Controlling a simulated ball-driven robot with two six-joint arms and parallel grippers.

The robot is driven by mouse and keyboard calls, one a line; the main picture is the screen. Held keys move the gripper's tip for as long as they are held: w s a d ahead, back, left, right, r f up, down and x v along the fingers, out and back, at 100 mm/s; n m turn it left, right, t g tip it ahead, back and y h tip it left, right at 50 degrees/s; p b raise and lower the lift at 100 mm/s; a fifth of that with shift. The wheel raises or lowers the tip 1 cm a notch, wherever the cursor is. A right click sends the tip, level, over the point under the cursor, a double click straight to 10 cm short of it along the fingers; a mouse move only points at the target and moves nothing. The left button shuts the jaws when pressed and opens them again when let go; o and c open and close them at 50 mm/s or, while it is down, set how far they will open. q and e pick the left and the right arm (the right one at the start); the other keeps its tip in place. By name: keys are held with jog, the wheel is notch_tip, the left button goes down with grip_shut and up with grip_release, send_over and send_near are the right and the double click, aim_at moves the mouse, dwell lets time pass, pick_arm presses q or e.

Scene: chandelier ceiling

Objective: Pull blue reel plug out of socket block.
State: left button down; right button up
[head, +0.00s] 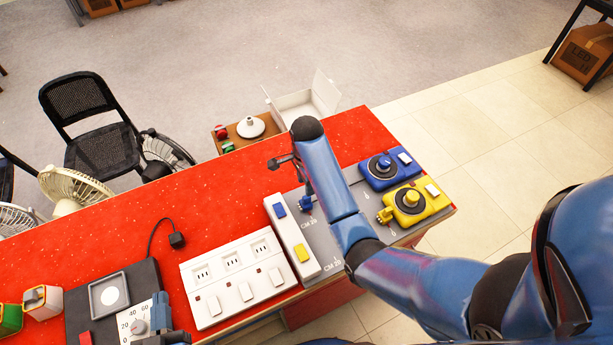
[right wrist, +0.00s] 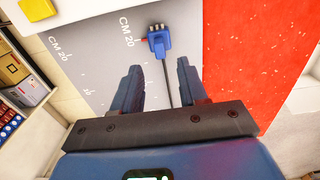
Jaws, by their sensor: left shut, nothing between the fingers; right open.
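The blue reel (head: 380,168) sits on the grey mat at the right. Its blue plug (head: 306,202) is by the mat's left part; in the right wrist view the plug (right wrist: 158,40) shows on the mat with metal prongs and a dark cord. It looks apart from the white socket block (head: 303,250), which has a blue and a yellow switch. My right gripper (head: 281,162) is open and empty above the table; its fingers (right wrist: 160,88) straddle the cord in the picture, below the plug. My left gripper (head: 176,340) shows only partly at the bottom edge, shut and empty.
A yellow reel (head: 411,202) sits beside the blue one. A white multi-socket block (head: 238,277), a black plug (head: 177,240) and a dark board with a dial (head: 137,327) stand to the left. The red table's (head: 225,205) back part is mostly clear.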

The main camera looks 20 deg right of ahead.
jog(key=shift+r, duration=1.7)
